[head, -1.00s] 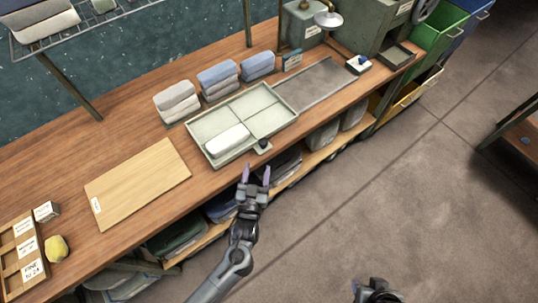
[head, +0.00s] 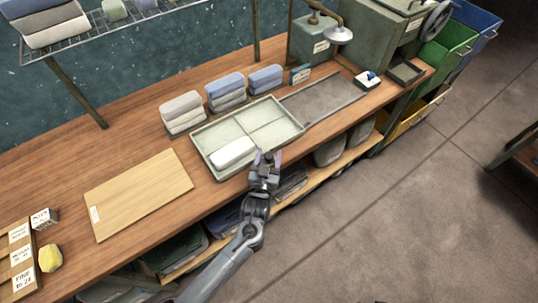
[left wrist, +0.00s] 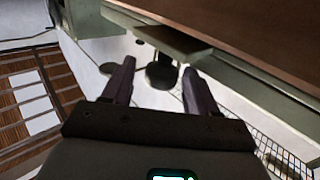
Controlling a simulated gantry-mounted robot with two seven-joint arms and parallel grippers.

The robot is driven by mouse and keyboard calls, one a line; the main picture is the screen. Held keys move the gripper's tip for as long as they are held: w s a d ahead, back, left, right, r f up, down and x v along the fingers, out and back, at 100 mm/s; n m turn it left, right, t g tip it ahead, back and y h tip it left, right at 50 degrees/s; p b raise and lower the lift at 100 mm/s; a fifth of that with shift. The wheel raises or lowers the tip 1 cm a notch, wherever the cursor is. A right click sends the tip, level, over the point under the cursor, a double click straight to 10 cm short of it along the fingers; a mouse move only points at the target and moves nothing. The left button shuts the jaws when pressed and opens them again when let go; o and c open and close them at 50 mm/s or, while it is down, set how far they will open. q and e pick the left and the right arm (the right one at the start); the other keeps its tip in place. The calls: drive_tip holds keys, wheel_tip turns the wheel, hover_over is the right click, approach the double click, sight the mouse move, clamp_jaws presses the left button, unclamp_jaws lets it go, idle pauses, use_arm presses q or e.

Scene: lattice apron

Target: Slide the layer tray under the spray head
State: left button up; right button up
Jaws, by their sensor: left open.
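The layer tray (head: 226,132) is a pale green, shallow tray with dividers, lying on the wooden bench. The spray head (head: 339,35) is a pale lamp-like cone on a curved pipe, up and right of the tray. My left gripper (head: 265,155) is open at the tray's front edge. In the left wrist view, the dark round knob (left wrist: 161,73) on the tray's tab (left wrist: 176,42) shows between the open fingers (left wrist: 159,64); I cannot tell if they touch it. The gripper hides the knob in the head view. My right gripper is out of view.
A grey flat track (head: 325,98) runs right from the tray below the spray head and looks clear. Folded cloth stacks (head: 226,90) stand behind the tray. A wooden board (head: 138,192) lies left.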

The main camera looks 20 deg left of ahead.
use_arm(q)
drive_tip(key=shift+w+a, duration=0.1)
drive_tip(key=shift+w, duration=0.2)
clamp_jaws()
idle(0.4)
